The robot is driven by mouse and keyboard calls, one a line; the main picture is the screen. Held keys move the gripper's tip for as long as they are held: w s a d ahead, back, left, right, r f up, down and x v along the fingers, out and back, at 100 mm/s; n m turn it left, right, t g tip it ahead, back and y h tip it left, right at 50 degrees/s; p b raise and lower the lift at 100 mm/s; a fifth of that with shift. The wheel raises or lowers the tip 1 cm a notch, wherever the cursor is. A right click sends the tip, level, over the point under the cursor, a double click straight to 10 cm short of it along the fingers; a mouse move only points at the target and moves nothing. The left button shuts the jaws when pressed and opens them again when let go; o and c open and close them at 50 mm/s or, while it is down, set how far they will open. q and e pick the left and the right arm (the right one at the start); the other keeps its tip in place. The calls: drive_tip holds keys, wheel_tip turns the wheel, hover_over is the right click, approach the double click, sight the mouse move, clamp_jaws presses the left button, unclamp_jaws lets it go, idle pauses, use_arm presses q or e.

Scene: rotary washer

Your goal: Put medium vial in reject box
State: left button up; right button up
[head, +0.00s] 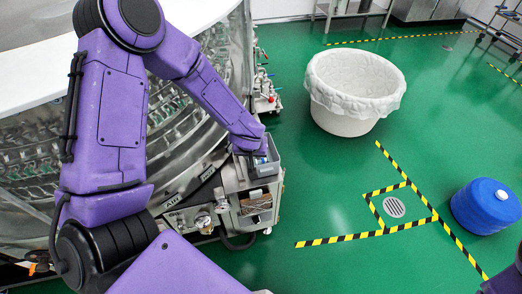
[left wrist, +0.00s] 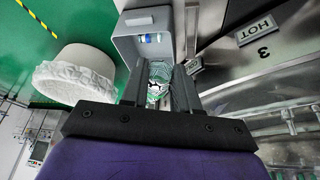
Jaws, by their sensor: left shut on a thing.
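The grey open box (head: 273,158), which looks like the reject box, sits on the machine's small side unit. In the left wrist view, the box (left wrist: 127,48) is just beyond my left gripper, with small blue-and-white items (left wrist: 151,38) inside. My left gripper (left wrist: 160,68) is at the box's opening, its fingers closed on the vial (left wrist: 158,84), a clear piece with green, white and black showing. In the head view, my left wrist hides most of the fingers and the vial. My right gripper is out of view.
The rotary washer (head: 185,115) curves along the left under its white top. A white lined bin (head: 345,125), a blue drum (head: 485,206) and a floor drain (head: 394,207) stand out on the green floor.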

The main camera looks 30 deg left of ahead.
use_arm(q)
drive_tip(key=s+a+f+n+y, duration=0.1)
drive_tip(key=s+a+f+n, duration=0.2)
drive_tip(key=a, duration=0.4)
drive_tip(key=shift+n+g, duration=0.5)
drive_tip(key=w+d+f+b, duration=0.1)
drive_tip(key=w+f+b, duration=0.2)
drive_tip(key=w+b, duration=0.1)
drive_tip(key=w+d+f+b, duration=0.1)
drive_tip(key=w+f+b, duration=0.2)
drive_tip(key=b, duration=0.4)
drive_tip(key=w+d+f+b, duration=0.1)
drive_tip(key=w+f+b, duration=0.1)
drive_tip(key=w+b, duration=0.4)
drive_tip(key=shift+d+f, duration=0.35)
drive_tip(key=shift+f, duration=0.05)
wheel_tip(320, 180, down, 4)
drive_tip(key=b, duration=0.6)
drive_tip(key=shift+w+d+r, duration=0.1)
drive_tip(key=shift+r, duration=0.45)
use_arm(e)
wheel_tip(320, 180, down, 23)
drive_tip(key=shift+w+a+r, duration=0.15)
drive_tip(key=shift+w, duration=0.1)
use_arm(q)
drive_tip(key=shift+f, duration=0.1)
